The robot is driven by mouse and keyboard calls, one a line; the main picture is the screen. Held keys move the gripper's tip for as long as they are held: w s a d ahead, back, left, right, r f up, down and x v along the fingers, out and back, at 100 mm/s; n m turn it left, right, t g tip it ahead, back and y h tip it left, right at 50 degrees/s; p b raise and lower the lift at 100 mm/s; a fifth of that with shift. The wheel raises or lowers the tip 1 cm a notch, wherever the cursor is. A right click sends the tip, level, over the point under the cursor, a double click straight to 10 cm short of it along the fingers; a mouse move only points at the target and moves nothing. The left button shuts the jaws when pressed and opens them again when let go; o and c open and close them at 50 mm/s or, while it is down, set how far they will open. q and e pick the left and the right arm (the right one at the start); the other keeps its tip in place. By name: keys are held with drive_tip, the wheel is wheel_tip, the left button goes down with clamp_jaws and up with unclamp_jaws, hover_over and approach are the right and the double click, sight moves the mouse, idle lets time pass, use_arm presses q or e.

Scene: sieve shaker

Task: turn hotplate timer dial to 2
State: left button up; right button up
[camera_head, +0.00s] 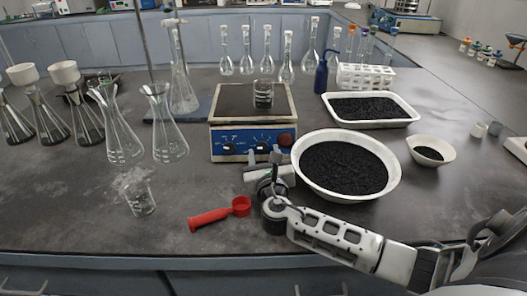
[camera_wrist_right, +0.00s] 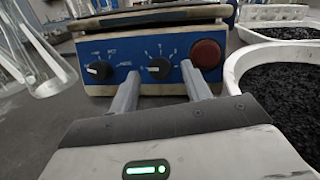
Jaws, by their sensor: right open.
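The hotplate (camera_head: 238,146) stands at the middle of the bench, with a blue front panel and a dark top plate. In the right wrist view its panel (camera_wrist_right: 130,74) shows two black dials and a red round button (camera_wrist_right: 207,54). The right-hand dial (camera_wrist_right: 159,68) has a numbered scale around it; the left dial (camera_wrist_right: 99,70) sits apart to its left. Which is the timer dial I cannot tell for sure. My right gripper (camera_head: 264,156) is open in front of the panel, its fingers (camera_wrist_right: 162,87) either side of and below the right-hand dial, apparently not touching it. My left gripper is not in view.
A beaker (camera_head: 263,94) stands on the hotplate. A white bowl of black granules (camera_head: 303,160) is close to the right of my gripper. A red scoop (camera_head: 212,215) lies in front, and flasks (camera_head: 168,140) stand left.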

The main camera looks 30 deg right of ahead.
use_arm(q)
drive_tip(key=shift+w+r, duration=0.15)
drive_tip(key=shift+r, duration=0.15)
use_arm(e)
drive_tip(key=shift+x, duration=0.9)
drive_tip(key=shift+c, duration=0.3)
drive_tip(key=c, duration=0.9)
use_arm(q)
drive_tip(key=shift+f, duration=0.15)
